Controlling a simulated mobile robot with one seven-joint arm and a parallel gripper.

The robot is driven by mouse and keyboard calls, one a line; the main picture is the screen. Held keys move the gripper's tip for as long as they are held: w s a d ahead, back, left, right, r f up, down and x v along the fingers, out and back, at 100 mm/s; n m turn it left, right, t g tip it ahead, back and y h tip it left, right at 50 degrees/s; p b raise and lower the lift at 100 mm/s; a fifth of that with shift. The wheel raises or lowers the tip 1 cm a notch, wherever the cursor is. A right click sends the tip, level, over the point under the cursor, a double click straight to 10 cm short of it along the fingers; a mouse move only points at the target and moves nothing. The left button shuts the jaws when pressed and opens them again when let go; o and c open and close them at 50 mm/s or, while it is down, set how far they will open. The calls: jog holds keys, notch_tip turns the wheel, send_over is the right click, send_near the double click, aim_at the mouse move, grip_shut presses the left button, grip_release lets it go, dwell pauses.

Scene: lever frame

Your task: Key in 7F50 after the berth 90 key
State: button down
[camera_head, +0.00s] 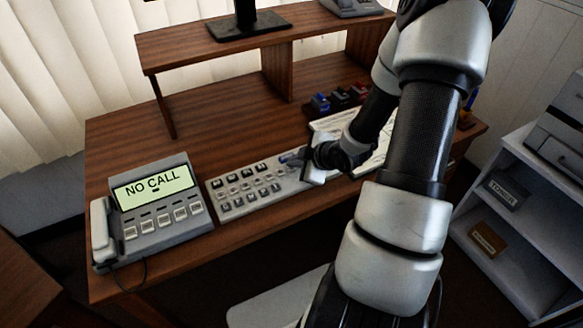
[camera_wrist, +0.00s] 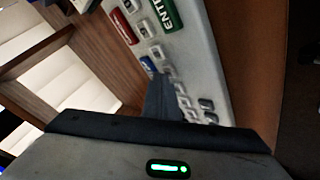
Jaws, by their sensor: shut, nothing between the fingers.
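A long light-grey keypad (camera_head: 237,207) with rows of small keys lies near the front edge of the wooden desk. In the wrist view the keypad (camera_wrist: 203,55) runs diagonally, with a green ENTER key (camera_wrist: 161,14), a red key (camera_wrist: 123,26) and several grey keys. My gripper (camera_head: 287,158) is shut and empty over the right part of the keypad. In the wrist view its dark fingers (camera_wrist: 158,82) point down at the keys and hide some of them. I cannot tell whether the tips touch a key. The small key labels, including any 90, are unreadable.
A desk phone (camera_head: 160,222) left of the keypad shows "NO CALL" on its screen (camera_head: 153,187). Papers (camera_head: 328,124) lie right of the keypad, partly behind my arm. Blue, black and red items (camera_head: 340,97) stand behind them. A raised shelf (camera_head: 215,52) spans the back. The desk's middle is clear.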

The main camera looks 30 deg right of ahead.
jog(key=shift+f, duration=0.15)
dwell(0.3)
jog(key=shift+r+p, duration=0.65)
jog(key=shift+r, duration=0.2)
jog(key=p+v, duration=0.6)
jog(key=v, duration=1.1)
jog(key=shift+r, duration=0.2)
jog(key=shift+f, duration=0.1)
dwell(1.2)
